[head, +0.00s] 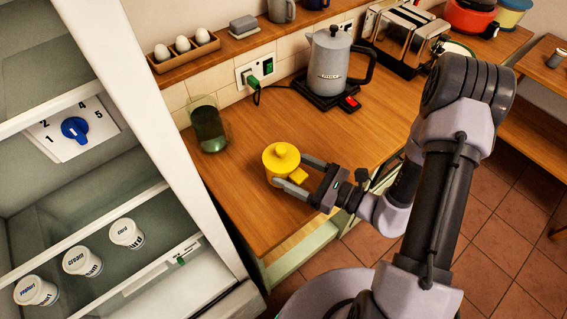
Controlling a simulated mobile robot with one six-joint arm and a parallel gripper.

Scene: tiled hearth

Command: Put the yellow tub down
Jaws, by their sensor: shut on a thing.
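The tub looks upright. I cannot tell from this view whether its base touches the counter or is held just above it. The lower right side of the tub is partly hidden by a finger.
A dark green glass jar (209,128) stands behind and left of the tub. A grey kettle (328,68) on its base and a toaster (402,38) stand farther back. The open fridge (170,150) borders the counter's left. Bare counter lies between tub and kettle.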

